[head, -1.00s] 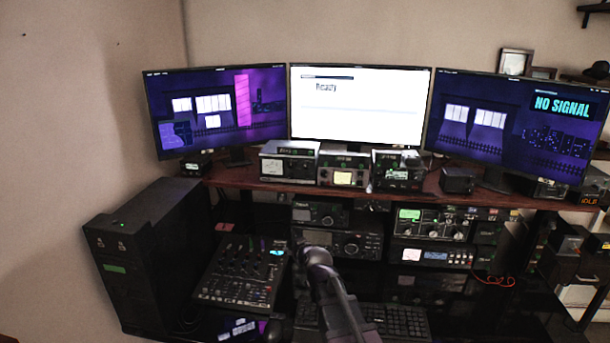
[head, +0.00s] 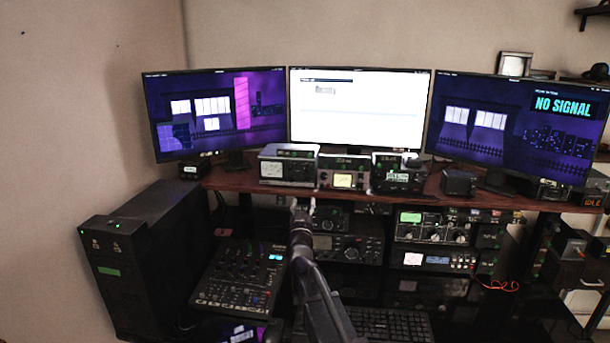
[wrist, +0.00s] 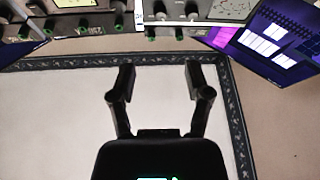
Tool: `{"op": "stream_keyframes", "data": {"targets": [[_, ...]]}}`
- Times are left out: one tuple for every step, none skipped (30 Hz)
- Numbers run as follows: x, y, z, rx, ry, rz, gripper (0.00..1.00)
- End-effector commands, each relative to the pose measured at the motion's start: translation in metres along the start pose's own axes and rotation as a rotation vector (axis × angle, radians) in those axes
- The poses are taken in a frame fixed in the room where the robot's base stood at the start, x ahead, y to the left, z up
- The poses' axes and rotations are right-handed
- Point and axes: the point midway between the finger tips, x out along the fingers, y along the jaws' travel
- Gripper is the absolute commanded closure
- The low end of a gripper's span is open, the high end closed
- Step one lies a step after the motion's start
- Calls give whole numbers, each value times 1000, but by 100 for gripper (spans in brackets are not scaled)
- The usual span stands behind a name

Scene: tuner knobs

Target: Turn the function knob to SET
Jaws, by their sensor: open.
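My gripper (wrist: 160,75) is open and empty in the wrist view, its two dark fingers apart. The gripper end of my arm also shows in the head view (head: 303,205), just below the shelf edge, under the small meter units. In the wrist view, a light-faced unit (wrist: 215,10) at the top has dark knobs (wrist: 192,10), beyond the fingertips and apart from them. In the head view, a meter unit (head: 343,181) stands on the shelf near my gripper. The function knob and its SET mark are too small to tell apart from the other controls.
Three monitors (head: 360,110) stand behind the wooden shelf (head: 235,186). Below it are several radios (head: 347,247), a mixer (head: 240,278) and a keyboard (head: 390,324). A black tower (head: 140,260) stands at left. Red cables (head: 497,284) hang at right.

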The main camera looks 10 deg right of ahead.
Motion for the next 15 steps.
{"op": "stream_keyframes", "data": {"targets": [[0, 0, 0, 0, 1, 1, 36], [0, 0, 0, 0, 0, 0, 36], [0, 0, 0, 0, 0, 0, 36], [0, 0, 0, 0, 0, 0, 36], [0, 0, 0, 0, 0, 0, 36], [0, 0, 0, 0, 0, -1, 36], [0, 0, 0, 0, 0, -1, 36], [0, 0, 0, 0, 0, -1, 36], [0, 0, 0, 0, 0, -1, 36], [1, 0, 0, 0, 0, -1, 36], [2, -1, 0, 0, -1, -1, 36], [3, -1, 0, 0, -1, -1, 36], [4, -1, 0, 0, -1, -1, 36], [6, -1, -1, 0, -1, -2, 36], [8, -1, -1, 0, -1, -1, 36]]}}
